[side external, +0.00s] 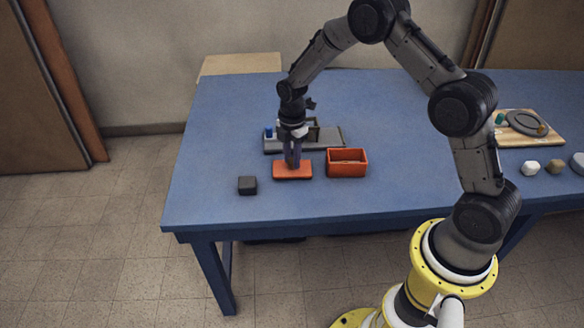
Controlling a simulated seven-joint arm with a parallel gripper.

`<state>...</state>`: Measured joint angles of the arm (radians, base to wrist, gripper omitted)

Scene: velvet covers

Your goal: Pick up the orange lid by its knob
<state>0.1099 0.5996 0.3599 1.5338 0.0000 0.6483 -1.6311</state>
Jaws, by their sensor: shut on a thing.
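The orange lid (292,171) is a flat rectangle near the front of the blue table, left of an open orange box (347,163). My gripper (292,163) points down at the middle of the lid and is shut on its knob. The knob itself is hidden between the fingers. The lid looks level and at or very near the table top; I cannot tell whether there is a gap under it.
A small black block (247,185) sits left of the lid. A grey tray (330,138) with small items stands behind my gripper. At the far right are a wooden board (513,139) with a grey plate and several small objects. The table's left side is clear.

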